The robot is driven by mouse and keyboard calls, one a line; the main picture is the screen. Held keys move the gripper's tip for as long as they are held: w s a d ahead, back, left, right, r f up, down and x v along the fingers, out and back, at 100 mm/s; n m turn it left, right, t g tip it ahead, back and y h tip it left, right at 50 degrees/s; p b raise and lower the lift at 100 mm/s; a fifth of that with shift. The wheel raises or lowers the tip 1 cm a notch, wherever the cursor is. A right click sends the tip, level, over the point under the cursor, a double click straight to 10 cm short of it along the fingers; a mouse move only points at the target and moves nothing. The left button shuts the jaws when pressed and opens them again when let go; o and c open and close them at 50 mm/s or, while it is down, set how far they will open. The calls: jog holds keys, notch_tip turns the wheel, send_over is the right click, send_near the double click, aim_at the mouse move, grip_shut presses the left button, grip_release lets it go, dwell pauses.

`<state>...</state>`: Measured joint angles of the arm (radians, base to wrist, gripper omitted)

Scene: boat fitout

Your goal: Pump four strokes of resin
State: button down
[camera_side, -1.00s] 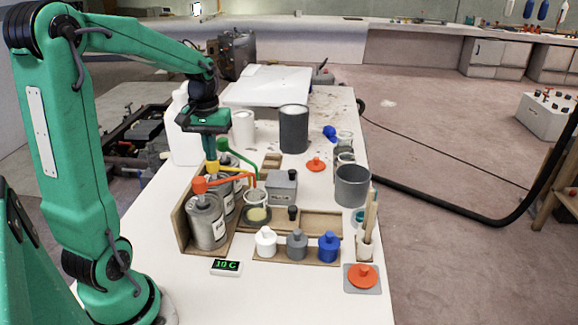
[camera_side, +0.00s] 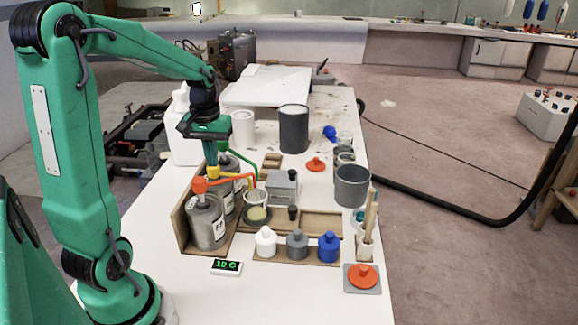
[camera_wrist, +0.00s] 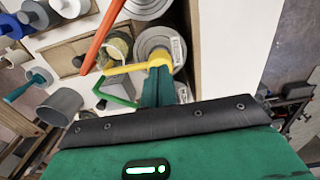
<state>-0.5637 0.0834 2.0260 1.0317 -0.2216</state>
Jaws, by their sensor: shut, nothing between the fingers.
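My gripper (camera_side: 211,158) is shut and empty, pointing down with its fingertips on the yellow pump head (camera_side: 213,173). In the wrist view the shut fingers (camera_wrist: 158,85) meet the yellow pump head (camera_wrist: 160,60). The orange pump (camera_side: 199,185) stands on the front can (camera_side: 207,224). The green pump (camera_side: 223,146) is at the back, partly hidden by my gripper. The three spouts lead to a clear cup (camera_side: 257,199), which also shows in the wrist view (camera_wrist: 117,43).
A wooden rack (camera_side: 182,228) holds the cans. A display (camera_side: 227,267) reads "10 C". White (camera_side: 265,243), grey (camera_side: 297,244) and blue (camera_side: 328,247) bottles stand in front.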

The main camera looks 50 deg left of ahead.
jog(key=shift+r, duration=2)
jog(key=shift+f, duration=1.9)
jog(key=shift+r, duration=1.9)
